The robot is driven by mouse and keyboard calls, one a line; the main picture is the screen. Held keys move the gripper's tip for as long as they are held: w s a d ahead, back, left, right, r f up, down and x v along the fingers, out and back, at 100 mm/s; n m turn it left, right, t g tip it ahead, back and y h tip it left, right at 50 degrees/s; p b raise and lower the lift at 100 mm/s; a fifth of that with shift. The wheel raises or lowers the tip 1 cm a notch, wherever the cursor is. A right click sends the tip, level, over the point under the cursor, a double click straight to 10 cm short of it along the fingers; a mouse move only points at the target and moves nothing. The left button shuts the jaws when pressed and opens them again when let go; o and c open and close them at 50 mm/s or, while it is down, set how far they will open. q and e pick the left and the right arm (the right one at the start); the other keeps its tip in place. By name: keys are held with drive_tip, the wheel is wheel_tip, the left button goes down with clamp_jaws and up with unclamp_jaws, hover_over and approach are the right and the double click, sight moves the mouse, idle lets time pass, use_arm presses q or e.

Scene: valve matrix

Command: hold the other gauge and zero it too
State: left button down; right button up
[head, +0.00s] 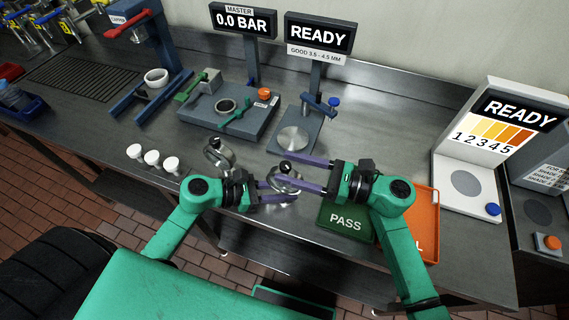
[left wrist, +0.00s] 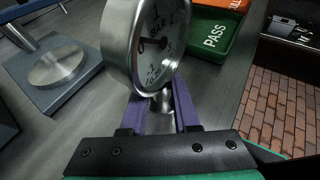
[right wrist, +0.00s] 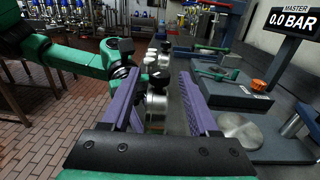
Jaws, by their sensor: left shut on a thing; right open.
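My left gripper (head: 278,191) is shut on the stem of a round metal gauge (head: 287,184), held above the bench's front edge. In the left wrist view the held gauge (left wrist: 150,45) shows its white BAR dial, partly cut off by the frame, above the purple fingers (left wrist: 161,98). My right gripper (head: 276,169) is open, with its fingers either side of this gauge's upper part; the black knob (right wrist: 160,80) shows between them in the right wrist view. I cannot tell whether they touch it. Another gauge (head: 218,153) stands on the bench to the left.
The master test stand (head: 205,117) reads 0.0 BAR. A READY thickness station (head: 293,140) is behind the grippers. The green PASS tray (head: 345,221) and an orange tray (head: 426,205) lie at right, partly under my right arm. Several white caps (head: 152,158) stand at left.

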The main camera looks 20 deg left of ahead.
drive_tip(key=shift+a, duration=0.95)
clamp_jaws()
drive_tip(key=shift+g, duration=0.3)
drive_tip(key=n+g+h, duration=0.1)
drive_tip(key=n+g, duration=0.3)
drive_tip(key=g, duration=0.1)
drive_tip(key=shift+g, duration=0.4)
use_arm(q)
drive_tip(key=shift+d, duration=0.1)
use_arm(e)
drive_tip(key=shift+s+n+g+h, duration=0.1)
drive_tip(key=shift+n+g+h, duration=1)
drive_tip(key=shift+n+g, duration=0.9)
drive_tip(key=shift+g, duration=0.4)
